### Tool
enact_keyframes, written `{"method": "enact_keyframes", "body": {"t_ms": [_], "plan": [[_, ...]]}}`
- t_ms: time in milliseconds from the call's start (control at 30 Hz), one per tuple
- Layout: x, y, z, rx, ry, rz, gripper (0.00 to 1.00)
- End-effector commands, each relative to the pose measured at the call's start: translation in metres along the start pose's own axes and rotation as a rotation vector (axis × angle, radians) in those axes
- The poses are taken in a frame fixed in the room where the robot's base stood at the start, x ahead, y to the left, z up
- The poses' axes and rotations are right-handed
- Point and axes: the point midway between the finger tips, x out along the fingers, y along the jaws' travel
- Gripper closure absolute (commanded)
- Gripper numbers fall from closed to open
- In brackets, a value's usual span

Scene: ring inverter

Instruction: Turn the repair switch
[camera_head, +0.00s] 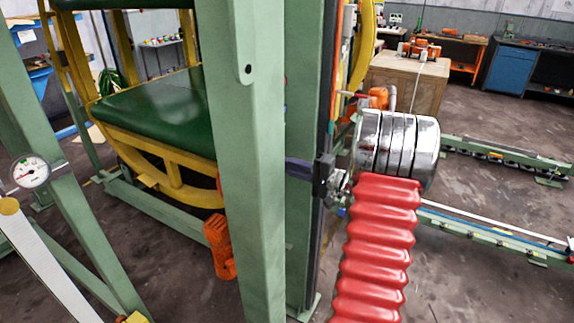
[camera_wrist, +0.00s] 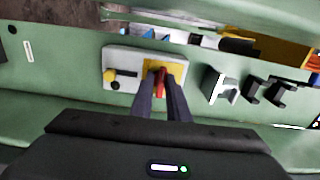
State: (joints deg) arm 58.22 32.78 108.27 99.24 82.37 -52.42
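In the wrist view, the repair switch is a red handle (camera_wrist: 161,83) on a yellow plate, on the right part of a pale grey box (camera_wrist: 112,61) on a green beam. The two dark fingers of my gripper (camera_wrist: 160,92) lie on either side of the red handle, close together, and appear closed on it. In the head view, my gripper (camera_head: 300,168) points left against the green post. The switch itself is hidden there.
Grey and black brackets (camera_wrist: 220,86) stand to the right. In the head view, a green post (camera_head: 252,150) stands left of my gripper and a wooden crate (camera_head: 408,80) behind.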

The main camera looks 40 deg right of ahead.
Motion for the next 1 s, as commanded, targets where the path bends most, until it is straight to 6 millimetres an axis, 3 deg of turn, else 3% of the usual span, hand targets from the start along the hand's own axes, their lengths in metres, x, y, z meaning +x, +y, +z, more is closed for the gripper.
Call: {"method": "enact_keyframes", "body": {"t_ms": [200,567,767,1000], "plan": [[0.000,0.000,0.000,0.001,0.000,0.000,0.72],[-0.004,-0.001,-0.001,-0.001,0.003,-0.002,0.72],[-0.024,-0.001,-0.002,0.000,0.005,-0.003,0.72],[-0.065,-0.001,-0.002,-0.001,0.007,-0.002,0.72]]}}
